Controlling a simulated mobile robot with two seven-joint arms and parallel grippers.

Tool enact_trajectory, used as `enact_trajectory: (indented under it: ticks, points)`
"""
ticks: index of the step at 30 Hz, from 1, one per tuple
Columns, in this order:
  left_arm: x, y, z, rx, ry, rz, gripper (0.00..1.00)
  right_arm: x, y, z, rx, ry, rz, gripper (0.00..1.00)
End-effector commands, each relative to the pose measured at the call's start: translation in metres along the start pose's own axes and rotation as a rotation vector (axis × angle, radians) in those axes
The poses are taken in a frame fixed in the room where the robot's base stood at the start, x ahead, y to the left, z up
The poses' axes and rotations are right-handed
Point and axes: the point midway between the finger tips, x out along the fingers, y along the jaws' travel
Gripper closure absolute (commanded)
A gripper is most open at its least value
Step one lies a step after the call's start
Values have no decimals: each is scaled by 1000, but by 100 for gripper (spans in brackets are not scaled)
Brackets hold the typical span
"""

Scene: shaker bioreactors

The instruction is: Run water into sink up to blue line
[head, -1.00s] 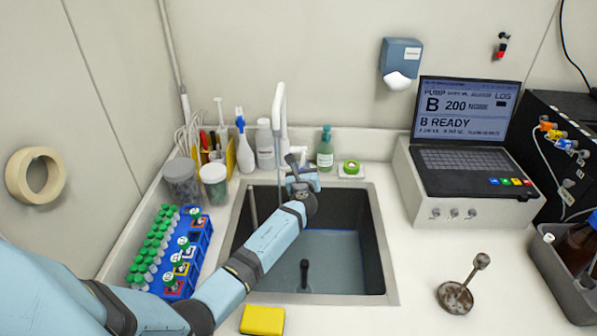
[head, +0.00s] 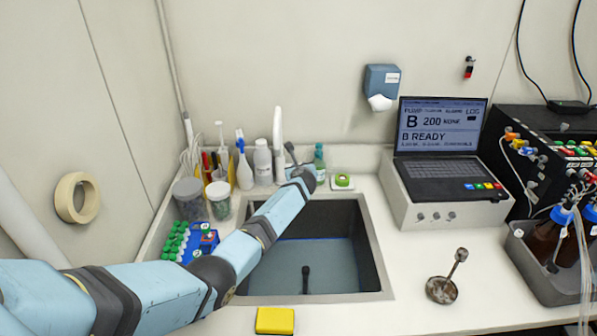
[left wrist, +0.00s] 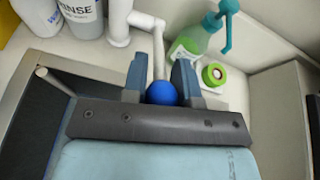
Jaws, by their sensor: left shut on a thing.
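The sink (head: 371,245) holds grey-blue water (head: 335,265). A thin blue line (head: 322,239) runs along its back wall, close to the water's far edge. A dark upright post (head: 305,278) stands in the water. The white tap (head: 277,140) stands behind the sink; no stream from it can be made out. Its lever ends in a blue ball (left wrist: 161,93) in the left wrist view. My left gripper (left wrist: 160,68) is shut on this lever, a finger on each side at the ball. In the head view my left arm partly covers the sink and tap. My right gripper is not in view.
Bottles (head: 263,162), jars (head: 188,198) and a green-capped tube rack (head: 207,240) crowd the left and back. A green pump bottle (left wrist: 200,40) stands close beside the gripper. A yellow sponge (head: 275,320) lies in front; a laptop (head: 440,150) stands right.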

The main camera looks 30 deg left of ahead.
Motion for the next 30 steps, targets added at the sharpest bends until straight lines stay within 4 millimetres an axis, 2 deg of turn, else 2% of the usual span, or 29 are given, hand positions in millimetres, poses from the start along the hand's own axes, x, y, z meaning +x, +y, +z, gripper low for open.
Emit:
enact_trajectory:
  ticks: [6,7,8,20,26,30]
  points:
    - [0,-1,4,-3,-6,-2,100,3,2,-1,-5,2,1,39]
    - [0,-1,4,-3,-6,-2,69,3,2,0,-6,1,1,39]
    - [0,-1,4,-3,-6,-2,62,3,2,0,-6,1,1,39]
    - [-4,0,2,-2,-5,-1,61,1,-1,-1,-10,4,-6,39]
    - [-27,0,0,-3,-6,-3,61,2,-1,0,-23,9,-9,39]
    - [-56,0,1,-3,-5,-3,61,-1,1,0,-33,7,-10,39]
